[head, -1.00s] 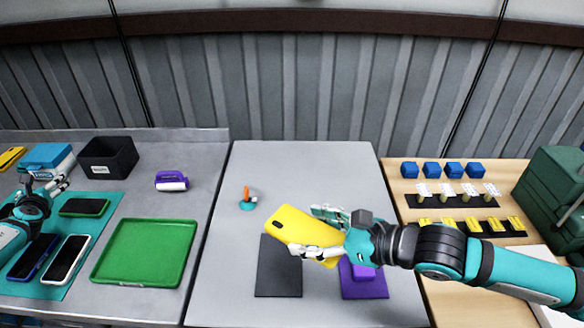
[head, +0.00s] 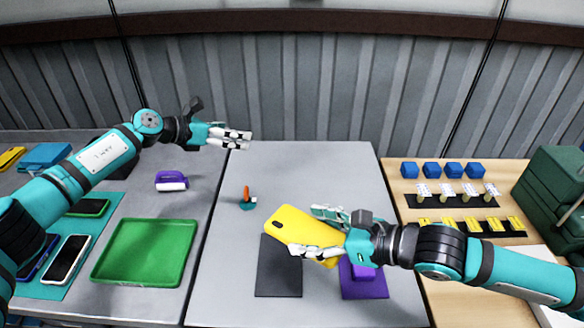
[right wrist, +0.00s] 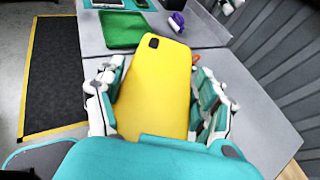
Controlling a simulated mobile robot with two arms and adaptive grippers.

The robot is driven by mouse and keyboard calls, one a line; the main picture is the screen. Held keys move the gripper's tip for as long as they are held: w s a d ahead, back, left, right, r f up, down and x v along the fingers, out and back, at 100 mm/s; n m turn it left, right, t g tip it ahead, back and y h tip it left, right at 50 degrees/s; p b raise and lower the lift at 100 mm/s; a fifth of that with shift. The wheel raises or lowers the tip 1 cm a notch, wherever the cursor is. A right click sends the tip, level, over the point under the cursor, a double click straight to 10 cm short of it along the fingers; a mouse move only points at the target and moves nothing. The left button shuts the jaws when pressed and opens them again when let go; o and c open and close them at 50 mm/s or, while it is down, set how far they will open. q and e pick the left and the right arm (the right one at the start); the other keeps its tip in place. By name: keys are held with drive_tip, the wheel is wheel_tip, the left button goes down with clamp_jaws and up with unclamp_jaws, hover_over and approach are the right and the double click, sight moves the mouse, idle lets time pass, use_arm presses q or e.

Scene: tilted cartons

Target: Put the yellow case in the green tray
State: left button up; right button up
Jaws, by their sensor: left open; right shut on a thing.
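The yellow case (head: 289,227) is a flat phone case with a dark camera cutout, held tilted above the middle table. My right gripper (head: 322,231) is shut on it. In the right wrist view the case (right wrist: 155,90) lies between the fingers of my right gripper (right wrist: 158,105). The green tray (head: 145,252) lies empty on the left table; it also shows at the top of the right wrist view (right wrist: 122,31). My left gripper (head: 232,138) is open and empty, raised over the back of the tables, well apart from the case.
A black mat (head: 278,280) and a purple mat (head: 366,288) lie on the middle table. A small orange-and-teal item (head: 248,198) stands behind the case. Phones lie on a teal mat (head: 95,228) left of the tray. A purple-and-white item (head: 171,181) lies behind the tray.

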use_arm(q)
drive_tip(key=s+d+r+m+g+h, duration=0.1)
drive_tip(key=s+d+r+m+g, duration=0.15)
drive_tip(key=d, duration=0.25)
drive_tip(key=s+d+r+m+g, duration=0.1)
drive_tip(key=s+d+m, duration=0.1)
drive_tip(key=s+d, duration=0.15)
use_arm(e)
drive_tip(key=shift+s+d+r, duration=0.1)
use_arm(q)
wheel_tip(320, 180, up, 7)
drive_tip(key=m+g+y, duration=0.5)
drive_tip(key=m+y, duration=0.6)
hover_over(293, 222)
drive_tip(key=shift+m, duration=0.25)
wheel_tip(293, 222, down, 12)
drive_tip(key=shift+f, duration=0.1)
